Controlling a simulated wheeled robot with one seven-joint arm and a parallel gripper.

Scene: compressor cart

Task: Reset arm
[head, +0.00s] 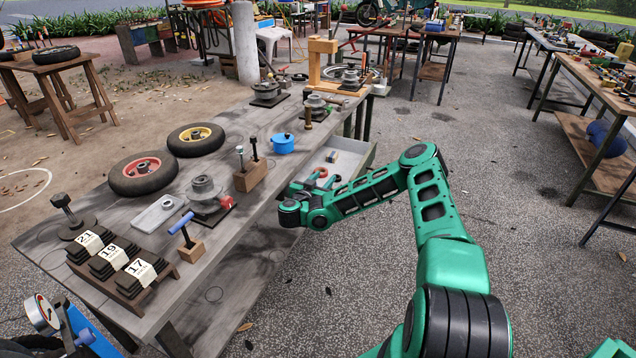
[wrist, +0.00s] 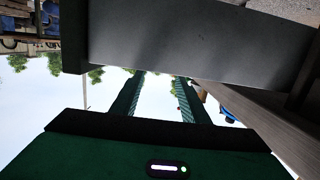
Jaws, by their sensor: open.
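My green arm reaches from the lower right toward the front edge of the long grey workbench (head: 235,235) in the head view. Its wrist end is beside that edge, near an open drawer (head: 352,165), and the fingers are hard to make out there. In the wrist view my gripper (wrist: 158,76) shows two green ridged fingers apart, with only background between them. No object is held. A broad grey panel (wrist: 190,45) fills the top of the wrist view, close to the fingertips. I cannot tell whether they touch it.
The bench holds two wheels (head: 142,173) (head: 196,139), a blue pot (head: 283,143), a blue-handled tool (head: 187,237) and numbered stacks (head: 138,270). Small parts lie in the drawer. Other benches (head: 600,90) stand at right. The paved floor (head: 530,200) right of my arm is clear.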

